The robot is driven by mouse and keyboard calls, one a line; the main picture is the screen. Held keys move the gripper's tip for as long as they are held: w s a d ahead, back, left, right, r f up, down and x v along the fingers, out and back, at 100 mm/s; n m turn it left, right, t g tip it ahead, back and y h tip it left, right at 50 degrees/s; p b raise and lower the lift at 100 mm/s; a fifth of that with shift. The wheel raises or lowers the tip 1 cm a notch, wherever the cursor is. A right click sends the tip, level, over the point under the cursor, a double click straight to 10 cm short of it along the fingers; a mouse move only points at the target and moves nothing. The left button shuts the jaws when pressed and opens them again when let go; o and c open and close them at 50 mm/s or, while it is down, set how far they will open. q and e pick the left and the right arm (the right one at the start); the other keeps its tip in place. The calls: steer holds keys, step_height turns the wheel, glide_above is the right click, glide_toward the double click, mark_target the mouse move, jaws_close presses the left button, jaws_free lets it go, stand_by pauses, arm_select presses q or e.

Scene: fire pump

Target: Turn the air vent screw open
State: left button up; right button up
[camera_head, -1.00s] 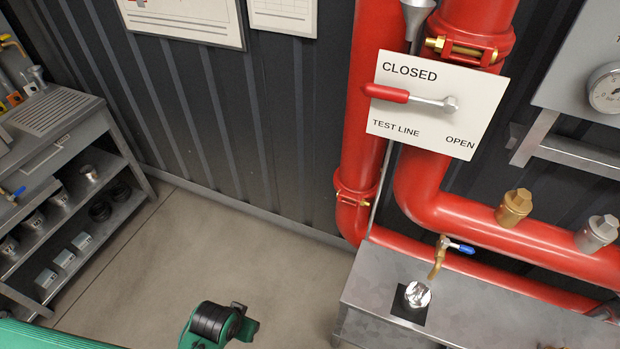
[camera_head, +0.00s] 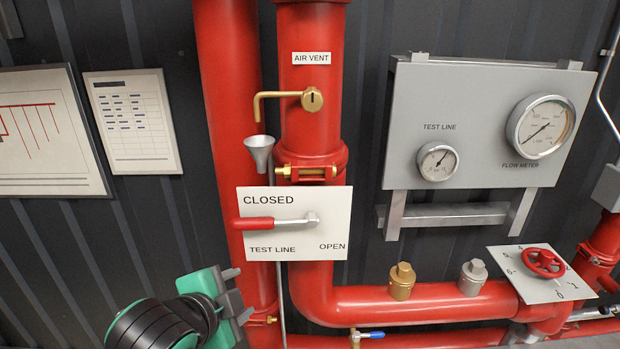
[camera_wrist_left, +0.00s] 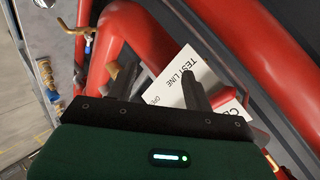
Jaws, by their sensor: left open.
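The air vent screw (camera_head: 312,99) is a round brass head on the upright red pipe (camera_head: 310,135), under the "AIR VENT" label (camera_head: 311,58). A thin brass spout (camera_head: 272,96) runs left from it and bends down above a grey funnel (camera_head: 259,150). My left gripper (camera_head: 240,294) is open and empty, below and left of the screw, near the lower part of the left red pipe. Its fingers (camera_wrist_left: 138,75) show in the left wrist view in front of the "TEST LINE" plate (camera_wrist_left: 172,92); the screw is not visible there. My right gripper is not in view.
The test line plate (camera_head: 335,195) with its red-handled lever (camera_head: 255,224) at "CLOSED" stands between my left gripper and the screw. A gauge panel (camera_head: 475,105) is on the right. A red handwheel (camera_head: 543,263) is at lower right. Framed papers (camera_head: 133,122) hang at left.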

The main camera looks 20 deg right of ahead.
arm_select(q)
steer(key=d+r+m+t+h, duration=0.1)
steer(key=d+r+m, duration=0.5)
steer(key=r, duration=0.3)
steer(key=m+t+y, duration=0.2)
steer(key=m+t, duration=0.5)
steer(key=m, duration=1.1)
glide_toward(313, 102)
steer(key=p+x, duration=0.6)
steer(key=x, duration=0.5)
steer(key=shift+r+p, duration=0.15)
steer(key=shift+p, duration=0.15)
steer(key=shift+w+d, duration=0.2)
steer(key=shift+w, duration=0.5)
steer(key=shift+c, duration=0.4)
